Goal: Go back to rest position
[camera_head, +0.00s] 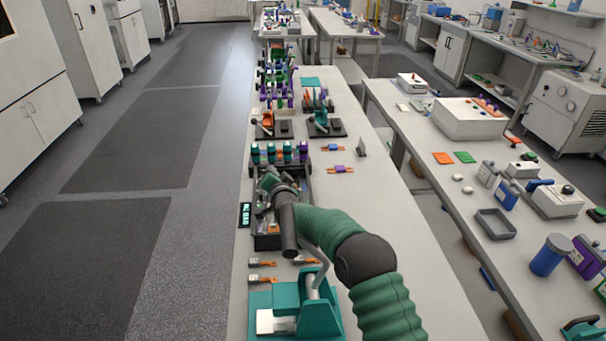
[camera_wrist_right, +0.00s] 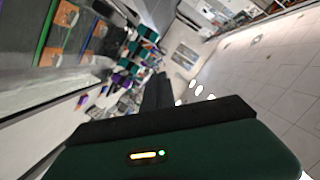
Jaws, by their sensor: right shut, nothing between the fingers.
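My right arm reaches in from the bottom right of the head view. My right gripper (camera_head: 268,183) is over the battery cycler unit (camera_head: 266,242), a dark tray-like device with a row of teal and purple clamps (camera_head: 280,153) at its far end. The arm covers much of this unit. In the right wrist view the dark fingers (camera_wrist_right: 158,92) are together with nothing seen between them. Whether the gripper touches the unit cannot be told. My left gripper is not in view.
A teal press-like fixture (camera_head: 318,310) stands at the near end of the bench, below my arm. Orange-ended battery pieces (camera_head: 262,279) lie beside it. Two lever fixtures (camera_head: 322,124) stand farther back. A second bench (camera_head: 455,200) with several devices is to the right. The floor on the left is clear.

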